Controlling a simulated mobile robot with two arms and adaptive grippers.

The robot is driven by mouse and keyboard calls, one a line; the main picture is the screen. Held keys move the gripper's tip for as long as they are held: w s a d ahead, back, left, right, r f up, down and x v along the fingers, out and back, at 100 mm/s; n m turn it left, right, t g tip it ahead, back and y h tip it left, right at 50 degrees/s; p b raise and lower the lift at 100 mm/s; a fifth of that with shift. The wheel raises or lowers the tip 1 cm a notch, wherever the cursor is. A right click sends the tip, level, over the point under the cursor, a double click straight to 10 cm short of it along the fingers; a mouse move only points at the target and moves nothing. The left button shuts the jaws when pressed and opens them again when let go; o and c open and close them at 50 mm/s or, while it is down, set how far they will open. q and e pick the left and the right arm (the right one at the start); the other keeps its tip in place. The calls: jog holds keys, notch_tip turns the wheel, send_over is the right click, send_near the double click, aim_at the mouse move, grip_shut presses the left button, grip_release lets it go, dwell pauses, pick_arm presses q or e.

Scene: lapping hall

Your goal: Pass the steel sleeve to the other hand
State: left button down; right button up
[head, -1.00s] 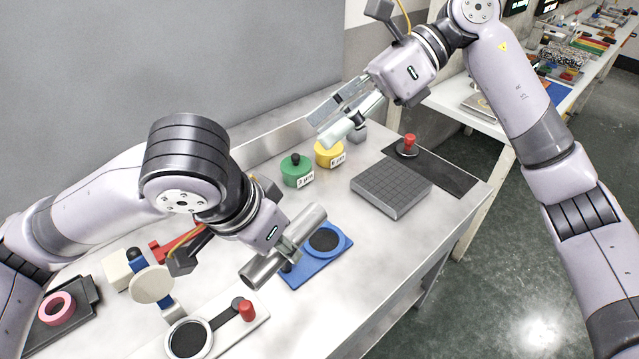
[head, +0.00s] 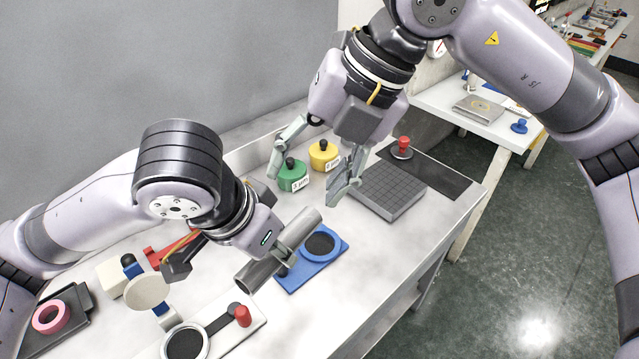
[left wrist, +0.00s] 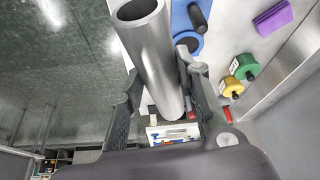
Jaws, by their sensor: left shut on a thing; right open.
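The steel sleeve (head: 262,268) is a shiny grey tube, held tilted above the bench in the head view. My left gripper (head: 284,252) is shut around its middle. In the left wrist view the sleeve (left wrist: 150,50) lies between the two fingers and its open, hollow end points toward the top. My right gripper (head: 308,182) is open and empty in the head view, fingers spread and pointing down. It is above and to the right of the sleeve, apart from it, in front of the green and yellow containers.
A green container (head: 292,180) and a yellow container (head: 324,160) stand at the back. A blue plate with a black disc (head: 335,245) lies beside the sleeve. A grey grooved block (head: 400,196) and a red-knobbed piece (head: 402,146) are at right. Pink tape (head: 50,316) lies at left.

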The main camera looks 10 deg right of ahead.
aim_at(294, 229)
jog(key=f+m, duration=0.2)
jog(key=f, duration=0.2)
jog(key=w+a+f+m+t+h, duration=0.1)
jog(key=f+m, duration=0.1)
jog(key=f, duration=0.2)
jog(key=a+f+m+t, duration=0.1)
jog(key=f+m, duration=0.2)
jog(key=f, duration=0.1)
jog(key=shift+w+a+f+h, duration=0.2)
jog(key=shift+f+h, duration=0.05)
jog(key=shift+h, duration=0.05)
pick_arm(q)
jog(key=shift+s+d, duration=0.1)
pick_arm(e)
jog(key=shift+r, duration=0.1)
grip_shut()
pick_arm(q)
jog(key=c, duration=1.4)
grip_release()
pick_arm(e)
jog(key=shift+w, duration=0.1)
pick_arm(q)
jog(key=o, duration=0.3)
